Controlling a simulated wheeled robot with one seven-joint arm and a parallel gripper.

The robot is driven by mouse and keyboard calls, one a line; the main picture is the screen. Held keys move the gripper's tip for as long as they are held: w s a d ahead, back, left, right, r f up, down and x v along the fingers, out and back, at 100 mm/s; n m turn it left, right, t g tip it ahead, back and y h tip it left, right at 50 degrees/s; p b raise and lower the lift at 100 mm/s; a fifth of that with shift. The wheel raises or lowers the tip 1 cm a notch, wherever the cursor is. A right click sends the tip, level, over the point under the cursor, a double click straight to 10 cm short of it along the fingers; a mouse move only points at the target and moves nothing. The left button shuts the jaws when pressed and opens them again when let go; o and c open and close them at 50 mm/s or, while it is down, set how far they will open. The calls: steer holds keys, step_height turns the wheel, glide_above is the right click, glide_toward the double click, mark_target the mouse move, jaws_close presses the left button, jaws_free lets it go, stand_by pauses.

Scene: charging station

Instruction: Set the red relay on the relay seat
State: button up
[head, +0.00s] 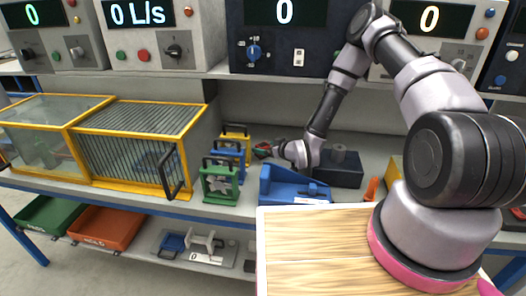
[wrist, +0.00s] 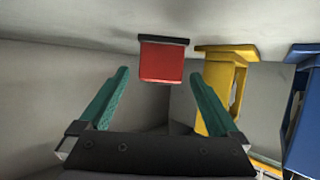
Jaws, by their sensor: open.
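The red relay (wrist: 161,62), a red block with a dark base plate, shows in the wrist view beyond my gripper (wrist: 159,76). It lies in line with the gap between the two green fingers, and its base meets the pale surface at the top of that picture. The fingers are open and stand apart on either side, with nothing visibly gripped. In the head view my gripper (head: 268,151) is low over the bench, right of the yellow, blue and green frames. A little red shows at its tip. I cannot tell which thing is the relay seat.
A yellow frame (wrist: 225,85) and a blue frame (wrist: 302,105) stand right of the relay in the wrist view. A yellow-edged cage (head: 135,145) is at left, a blue block (head: 290,188) in front, and a dark box (head: 338,172) right of my gripper.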

mark_target(266, 144)
steer(key=shift+x, duration=1.15)
jaws_close()
steer(key=shift+r, duration=0.65)
steer(key=r, duration=0.5)
steer(key=d+r, duration=0.1)
steer(key=r, duration=0.2)
steer(key=shift+w+r, duration=0.15)
steer(key=shift+r, duration=0.2)
steer(key=w+d+r+m+t+h, duration=0.1)
steer(key=d+r+m+h, duration=0.2)
steer(key=d, duration=0.8)
steer(key=w+d+r+m+t+h, duration=0.1)
steer(key=d+r+m+h, duration=0.25)
steer(key=d, duration=0.85)
steer(key=s+d+r+h, duration=0.1)
steer(key=s+r, duration=0.1)
steer(key=s, duration=0.3)
steer(key=shift+d+r, duration=0.25)
steer(key=shift+r, duration=0.05)
steer(key=shift+s+d, duration=0.15)
